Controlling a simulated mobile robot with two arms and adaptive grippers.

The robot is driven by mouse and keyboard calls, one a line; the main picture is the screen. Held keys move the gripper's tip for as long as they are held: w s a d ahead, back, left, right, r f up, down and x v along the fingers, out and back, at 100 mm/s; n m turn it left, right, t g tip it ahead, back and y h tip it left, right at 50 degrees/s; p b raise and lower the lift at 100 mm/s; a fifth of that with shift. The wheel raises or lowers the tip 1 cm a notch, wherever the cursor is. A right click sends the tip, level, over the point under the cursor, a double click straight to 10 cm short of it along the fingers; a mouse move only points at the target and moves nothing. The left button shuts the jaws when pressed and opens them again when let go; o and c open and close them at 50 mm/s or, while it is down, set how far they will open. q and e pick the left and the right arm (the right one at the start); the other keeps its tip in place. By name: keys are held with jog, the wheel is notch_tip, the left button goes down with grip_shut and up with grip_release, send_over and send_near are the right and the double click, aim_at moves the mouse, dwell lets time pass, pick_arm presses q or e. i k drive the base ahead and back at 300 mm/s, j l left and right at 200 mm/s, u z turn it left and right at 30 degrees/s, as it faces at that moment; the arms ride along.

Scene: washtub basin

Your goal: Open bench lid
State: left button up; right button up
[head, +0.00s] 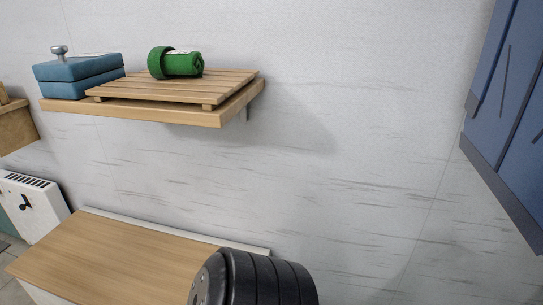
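The bench lid (130,257) is a flat light-wood panel at the lower left of the head view. It lies level, and a pale strip (180,233) runs along its back edge by the wall. I see no gap under the part that shows, so it looks closed. A small part of the white bench body (38,294) shows below its front left corner. The lid's front and right end are partly cut off by the frame or hidden behind a black ribbed rounded part. Neither of my grippers is in view.
A white panel heater (32,205) stands left of the bench. The wall between is bare.

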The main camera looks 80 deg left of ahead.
aim_at(88, 259)
jog(key=u, duration=4.05)
